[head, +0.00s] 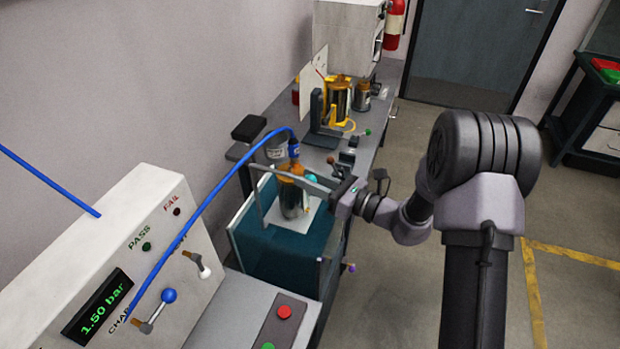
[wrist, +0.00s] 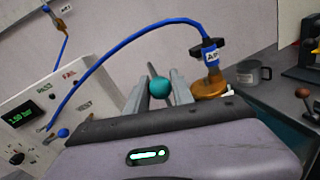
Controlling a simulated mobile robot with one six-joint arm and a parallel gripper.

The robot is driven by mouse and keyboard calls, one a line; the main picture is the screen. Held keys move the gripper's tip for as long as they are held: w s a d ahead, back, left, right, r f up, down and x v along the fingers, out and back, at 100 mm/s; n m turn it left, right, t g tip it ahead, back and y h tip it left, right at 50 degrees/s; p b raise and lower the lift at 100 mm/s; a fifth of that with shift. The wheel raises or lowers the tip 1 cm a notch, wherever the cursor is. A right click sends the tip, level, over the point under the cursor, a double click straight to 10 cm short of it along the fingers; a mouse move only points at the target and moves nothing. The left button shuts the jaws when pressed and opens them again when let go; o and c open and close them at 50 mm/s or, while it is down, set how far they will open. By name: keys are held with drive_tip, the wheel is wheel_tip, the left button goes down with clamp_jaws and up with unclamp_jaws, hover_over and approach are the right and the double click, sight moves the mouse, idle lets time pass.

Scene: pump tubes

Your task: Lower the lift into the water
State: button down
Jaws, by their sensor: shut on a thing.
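My gripper (head: 318,181) is shut on the teal ball knob (wrist: 159,88) of the lift; the two grey fingers stand on either side of it in the wrist view. The lift's grey frame (head: 262,192) rises over the tank (head: 236,255) of dark teal water (head: 285,265). The lift's pale plate (head: 272,238) carries an upright metal pump tube (head: 291,202) with an amber cap, which also shows in the wrist view (wrist: 210,90). The plate looks to be above the water, but its exact height is hard to tell.
A blue hose (head: 205,210) arches from the tester panel (head: 150,240), reading 1.50 bar, to the tube's top. The bench (head: 375,120) behind holds a grey mug (wrist: 250,73) and a yellow fixture (head: 338,100). A red-and-green button box (head: 280,318) stands in front.

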wheel_tip(320, 180, down, 21)
drive_tip(key=b, duration=1.3)
drive_tip(key=shift+s+f, duration=0.15)
drive_tip(key=shift+f, duration=0.05)
drive_tip(key=c, duration=1.1)
unclamp_jaws()
drive_tip(key=shift+r, duration=0.1)
drive_tip(key=shift+d, duration=0.1)
drive_tip(key=p+v, duration=0.4)
drive_tip(key=v, duration=1.3)
